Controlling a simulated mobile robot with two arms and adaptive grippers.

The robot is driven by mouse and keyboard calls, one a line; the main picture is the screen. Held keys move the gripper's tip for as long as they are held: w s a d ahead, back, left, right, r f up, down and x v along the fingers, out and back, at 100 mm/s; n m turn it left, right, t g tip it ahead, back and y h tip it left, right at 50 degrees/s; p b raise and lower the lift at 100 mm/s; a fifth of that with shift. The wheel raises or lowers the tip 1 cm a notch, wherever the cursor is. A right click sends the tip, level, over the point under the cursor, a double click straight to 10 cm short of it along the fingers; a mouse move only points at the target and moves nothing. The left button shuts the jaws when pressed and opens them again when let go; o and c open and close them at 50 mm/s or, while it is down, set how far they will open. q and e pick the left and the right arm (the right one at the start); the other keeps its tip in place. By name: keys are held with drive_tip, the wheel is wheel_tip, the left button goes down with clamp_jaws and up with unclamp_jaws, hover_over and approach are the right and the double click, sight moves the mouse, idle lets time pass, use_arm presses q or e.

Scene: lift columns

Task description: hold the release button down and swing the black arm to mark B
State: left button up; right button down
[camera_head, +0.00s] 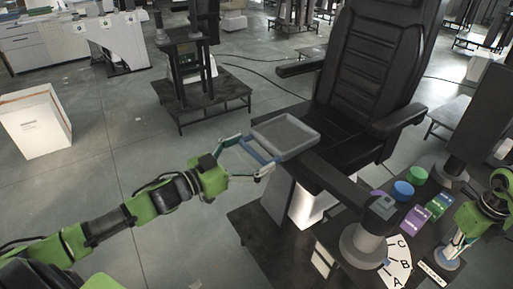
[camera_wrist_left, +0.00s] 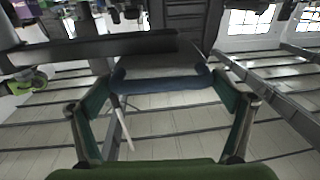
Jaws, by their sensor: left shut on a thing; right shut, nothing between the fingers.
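A black arm (camera_head: 345,190) runs from a grey round post (camera_head: 362,246) up and left to a grey tray (camera_head: 285,134). My left gripper (camera_head: 262,160) is shut on the near edge of the tray; in the left wrist view the tray edge (camera_wrist_left: 163,84) lies between the fingers. A white dial (camera_head: 399,262) with marks A, B and C lies right of the post. A grey block (camera_head: 383,207) sits on top of the post; whether it bears the release button is unclear. My right gripper (camera_head: 455,248) is shut and empty, low at the right, beside the dial and apart from the post.
A black chair (camera_head: 365,75) stands behind the tray. A blue round piece (camera_head: 403,190), a green one (camera_head: 416,174) and purple and green boxes (camera_head: 440,205) crowd the plate near the post. A white box (camera_head: 35,122) stands at the left. The floor between is clear.

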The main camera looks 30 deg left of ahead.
use_arm(q)
drive_tip(key=s+d+n+t+y, duration=0.1)
drive_tip(key=s+n+y, duration=0.4)
drive_tip(key=s, duration=1)
drive_tip(key=shift+d+t+y, duration=0.3)
drive_tip(key=shift+y, duration=1)
